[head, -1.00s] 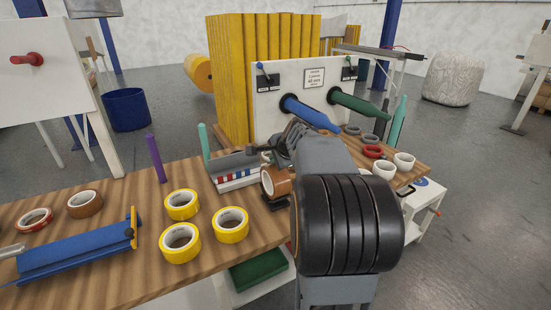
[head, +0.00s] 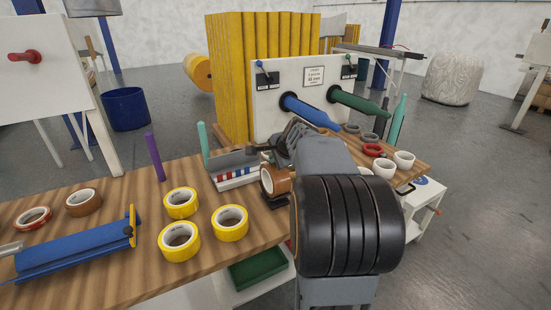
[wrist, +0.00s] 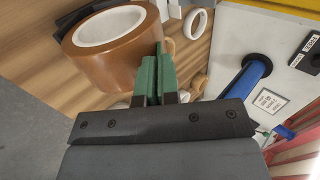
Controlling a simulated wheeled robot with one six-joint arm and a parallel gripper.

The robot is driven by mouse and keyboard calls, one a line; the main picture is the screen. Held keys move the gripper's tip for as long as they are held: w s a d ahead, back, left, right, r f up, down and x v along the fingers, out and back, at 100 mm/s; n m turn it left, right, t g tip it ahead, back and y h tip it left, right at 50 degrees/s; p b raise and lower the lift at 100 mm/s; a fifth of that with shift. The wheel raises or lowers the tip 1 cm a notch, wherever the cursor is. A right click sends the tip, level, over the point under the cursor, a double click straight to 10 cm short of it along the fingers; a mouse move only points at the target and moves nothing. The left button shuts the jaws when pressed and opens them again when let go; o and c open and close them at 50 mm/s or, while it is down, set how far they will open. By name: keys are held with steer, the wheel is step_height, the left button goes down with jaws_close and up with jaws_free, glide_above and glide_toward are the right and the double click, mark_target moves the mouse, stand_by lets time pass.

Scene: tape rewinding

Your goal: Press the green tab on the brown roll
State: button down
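The brown roll (head: 281,183) stands on its edge on a small dark base near the right end of the wooden table. In the wrist view it fills the upper left, with its white core facing up (wrist: 118,68). My gripper (wrist: 158,62) has two green-faced fingers close together, and they look shut. The fingertips are beside the roll's right side; I cannot tell whether they touch it. In the head view my gripper (head: 285,148) is just above and behind the roll, partly hidden by my wrist. I cannot make out a separate green tab on the roll.
Several yellow rolls (head: 181,203) and a blue holder (head: 75,252) lie to the left on the table. A white panel (head: 270,110) with a blue spindle (head: 310,112) and a green spindle (head: 358,103) stands behind. Grey, red and white rings lie to the right.

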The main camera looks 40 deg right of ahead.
steer(key=shift+f, duration=0.1)
steer(key=c, duration=1.3)
jaws_free()
steer(key=shift+s, duration=0.1)
steer(key=p+v, duration=0.1)
steer(key=v, duration=1.3)
